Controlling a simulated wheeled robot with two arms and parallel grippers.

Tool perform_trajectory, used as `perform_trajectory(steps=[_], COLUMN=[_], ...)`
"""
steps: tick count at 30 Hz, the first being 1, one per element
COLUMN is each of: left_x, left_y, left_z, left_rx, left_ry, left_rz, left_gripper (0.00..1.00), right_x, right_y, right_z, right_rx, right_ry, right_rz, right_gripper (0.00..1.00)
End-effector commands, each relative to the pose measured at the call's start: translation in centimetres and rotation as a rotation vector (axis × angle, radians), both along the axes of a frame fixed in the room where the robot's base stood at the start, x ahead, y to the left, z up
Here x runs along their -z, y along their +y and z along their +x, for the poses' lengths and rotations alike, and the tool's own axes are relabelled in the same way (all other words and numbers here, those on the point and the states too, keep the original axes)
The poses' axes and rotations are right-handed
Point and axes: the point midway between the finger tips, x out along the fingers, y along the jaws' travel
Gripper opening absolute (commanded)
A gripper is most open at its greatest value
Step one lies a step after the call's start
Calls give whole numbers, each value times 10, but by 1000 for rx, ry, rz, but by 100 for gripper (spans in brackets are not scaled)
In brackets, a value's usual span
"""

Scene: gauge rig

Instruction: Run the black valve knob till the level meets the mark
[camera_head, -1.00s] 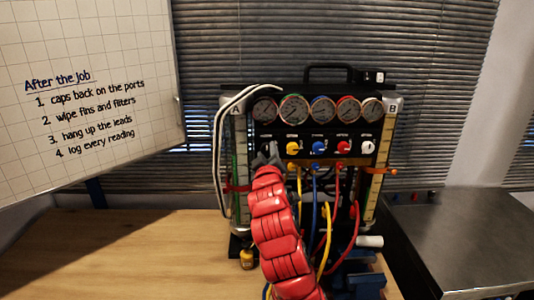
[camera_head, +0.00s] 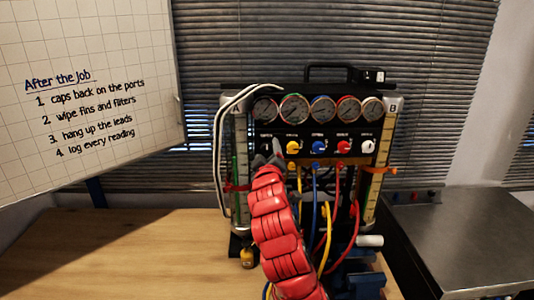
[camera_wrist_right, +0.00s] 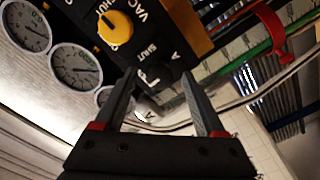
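The black valve knob (camera_wrist_right: 155,76) is at the left end of the valve row. In the right wrist view it lies between my right gripper's fingertips (camera_wrist_right: 158,82), which are apart; contact is unclear. In the head view this gripper (camera_head: 268,155) covers much of the knob. A scale column (camera_head: 240,165) marked A stands at left with a red band (camera_head: 236,188) around it. In the right wrist view a green stripe (camera_wrist_right: 232,59) runs along the column and passes the red band (camera_wrist_right: 271,28); its exact end is unclear. My left gripper is not in view.
A yellow knob (camera_head: 292,147) is close right of the black one, then blue, red and white knobs. Gauges (camera_head: 321,109) sit above. Hoses (camera_head: 326,235) hang below. Column B (camera_head: 382,145) stands at right. The wooden bench (camera_head: 120,250) is clear at left.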

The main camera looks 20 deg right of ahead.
Motion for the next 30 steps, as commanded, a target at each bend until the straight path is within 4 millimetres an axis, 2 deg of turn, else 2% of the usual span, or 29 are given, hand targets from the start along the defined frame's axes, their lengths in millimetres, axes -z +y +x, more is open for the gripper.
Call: perform_trajectory(steps=[5,10,21,24,26,30], left_x=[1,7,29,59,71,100], left_y=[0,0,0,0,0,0], left_z=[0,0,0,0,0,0], left_rx=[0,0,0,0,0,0], left_ry=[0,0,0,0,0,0], left_rz=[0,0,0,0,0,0], left_gripper=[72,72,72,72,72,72], right_x=[0,2,3,8,9,5], right_y=[0,4,25,32,33,33], right_z=[-1,-14,-85,-101,-111,-119], right_rx=[0,1,-2,-4,-5,10], right_ry=[-1,-2,-4,-12,-9,-17], right_rz=[0,-1,-2,3,8,1], right_gripper=[72,72,72,72,72,72])
